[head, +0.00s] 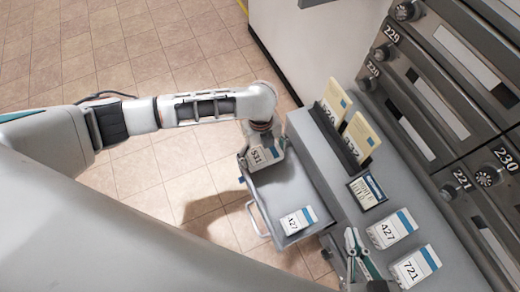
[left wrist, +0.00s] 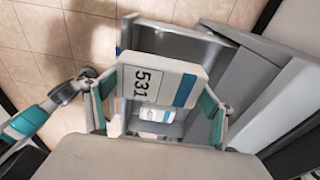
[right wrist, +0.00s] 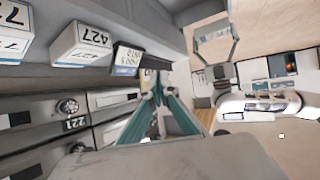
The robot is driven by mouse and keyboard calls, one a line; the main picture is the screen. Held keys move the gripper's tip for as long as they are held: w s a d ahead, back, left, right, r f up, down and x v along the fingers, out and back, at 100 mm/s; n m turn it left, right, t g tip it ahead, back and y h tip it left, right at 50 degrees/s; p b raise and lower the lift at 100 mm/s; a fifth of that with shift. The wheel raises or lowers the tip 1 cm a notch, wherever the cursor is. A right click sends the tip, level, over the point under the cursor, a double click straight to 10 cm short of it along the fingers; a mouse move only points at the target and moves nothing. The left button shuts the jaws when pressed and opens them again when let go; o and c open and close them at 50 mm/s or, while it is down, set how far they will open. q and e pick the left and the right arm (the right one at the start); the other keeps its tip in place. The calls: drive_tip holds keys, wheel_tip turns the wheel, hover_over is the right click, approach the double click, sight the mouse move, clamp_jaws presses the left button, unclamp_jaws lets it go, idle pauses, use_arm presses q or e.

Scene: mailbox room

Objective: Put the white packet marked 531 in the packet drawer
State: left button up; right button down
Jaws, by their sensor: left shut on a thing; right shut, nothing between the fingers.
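The white packet marked 531 (head: 266,154) has a blue stripe. My left gripper (left wrist: 160,88) is shut on it, with teal fingers at both sides of the packet (left wrist: 157,83). It is held over the far end of the open grey drawer (head: 282,188), whose walls also show behind the packet in the left wrist view (left wrist: 185,43). Another white packet (head: 298,220) lies inside the drawer near its front end. My right gripper (head: 353,242) is shut and empty beside the counter's front edge; its closed teal fingers show in the right wrist view (right wrist: 160,92).
White packets marked 427 (head: 391,229) and 721 (head: 415,266) stand on the grey counter (head: 335,190). A dark rack (head: 340,140) holds yellow envelopes (head: 360,138); a small dark-framed sign (head: 367,190) is nearby. Numbered mailboxes (head: 430,110) line the right. Tiled floor (head: 120,60) is clear at left.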

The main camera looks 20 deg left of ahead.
use_arm(q)
drive_tip(key=f, duration=0.2)
drive_tip(key=d+f+b, duration=0.1)
drive_tip(key=shift+w, duration=0.3)
drive_tip(key=f, duration=0.1)
drive_tip(key=f+b, duration=0.1)
drive_tip(key=f, duration=0.1)
drive_tip(key=f+b, duration=0.1)
drive_tip(key=f, duration=0.1)
drive_tip(key=shift+w+d+f, duration=0.15)
drive_tip(key=shift+w+d, duration=0.2)
drive_tip(key=shift+w+d+f+b, duration=0.15)
drive_tip(key=shift+f+b, duration=0.2)
drive_tip(key=shift+f, duration=0.2)
drive_tip(key=shift+w+f, duration=0.2)
use_arm(e)
drive_tip(key=a+m, duration=0.1)
drive_tip(key=a+r+m, duration=0.1)
drive_tip(key=a, duration=0.1)
drive_tip(key=a+m+t+y, duration=0.1)
drive_tip(key=shift+w+a+r, duration=0.25)
drive_tip(key=shift+a, duration=0.1)
use_arm(q)
drive_tip(key=o, duration=1.2)
use_arm(e)
drive_tip(key=shift+d, duration=0.1)
drive_tip(key=shift+s+f, duration=0.1)
drive_tip(key=shift+f, duration=0.05)
